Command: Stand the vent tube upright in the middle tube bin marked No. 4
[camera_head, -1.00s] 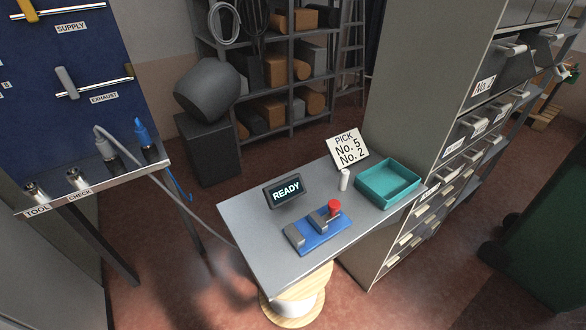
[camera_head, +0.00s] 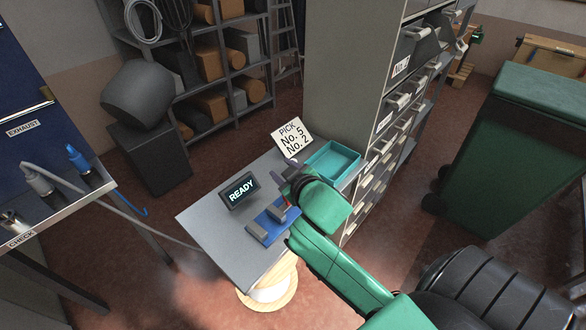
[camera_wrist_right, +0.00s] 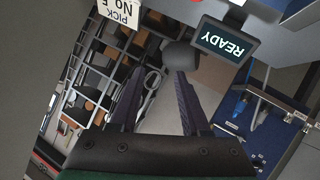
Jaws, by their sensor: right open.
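My right gripper (camera_head: 289,178) is over the grey table (camera_head: 205,222), near the pick sign. In the right wrist view its two dark fingers (camera_wrist_right: 161,78) are spread with nothing between them. No vent tube can be made out now; my right arm covers part of the tabletop. The grey bin shelf (camera_head: 345,85) stands right of the table, with tilted bins and small labels. One upper bin label (camera_head: 401,66) starts with "No."; its number is hard to read. My left gripper is not in view.
A teal tray (camera_head: 332,160), a "PICK No. 5 No. 2" sign (camera_head: 291,138), a READY display (camera_head: 240,190) and a blue fixture (camera_head: 262,232) are on the table. A green container (camera_head: 530,150) stands at right. Red floor lies between it and the shelf.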

